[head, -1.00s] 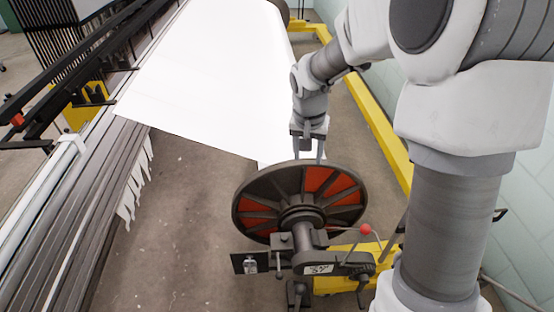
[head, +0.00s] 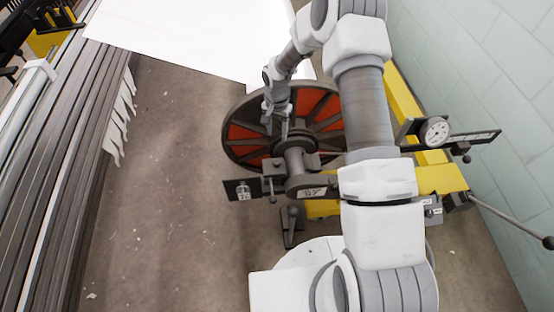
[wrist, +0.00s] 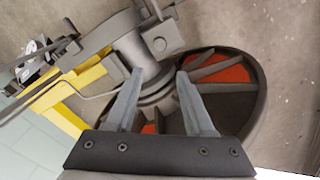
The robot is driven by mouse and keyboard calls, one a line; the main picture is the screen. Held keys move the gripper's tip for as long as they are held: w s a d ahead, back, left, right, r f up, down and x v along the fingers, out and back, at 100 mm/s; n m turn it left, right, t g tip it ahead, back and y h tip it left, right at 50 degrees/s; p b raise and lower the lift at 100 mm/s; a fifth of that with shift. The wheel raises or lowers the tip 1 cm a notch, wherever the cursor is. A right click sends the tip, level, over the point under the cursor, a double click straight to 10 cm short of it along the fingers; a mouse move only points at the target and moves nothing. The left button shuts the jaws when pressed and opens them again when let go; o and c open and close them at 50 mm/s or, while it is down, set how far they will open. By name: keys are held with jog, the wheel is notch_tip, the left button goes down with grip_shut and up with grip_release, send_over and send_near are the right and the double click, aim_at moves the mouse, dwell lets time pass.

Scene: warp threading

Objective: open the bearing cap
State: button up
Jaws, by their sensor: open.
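The bearing cap (head: 312,186) is a dark grey piece with a white label, at the near end of the beam shaft (head: 295,152). My arm covers its right part in the head view. In the wrist view, dark bearing parts (wrist: 158,36) cross the shaft (wrist: 133,58) at the top. My gripper (head: 279,128) is open and empty, above the shaft between the flange and the bearing. In the wrist view my fingers (wrist: 160,74) point towards the shaft and its hub, one on each side. I cannot tell whether they touch anything.
The large flange wheel (head: 243,132) with red panels stands behind the bearing. A yellow frame (head: 438,178) and a dial gauge (head: 436,131) are at the right, near the pale wall. White sheet (head: 190,35) lies beyond. Floor at left is clear up to the grey rails (head: 50,180).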

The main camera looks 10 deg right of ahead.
aim_at(277, 161)
notch_tip(277, 161, down, 16)
jog(key=b, duration=0.2)
jog(key=shift+f+b, duration=0.15)
jog(key=shift+b, duration=0.25)
grip_shut()
dwell(1.1)
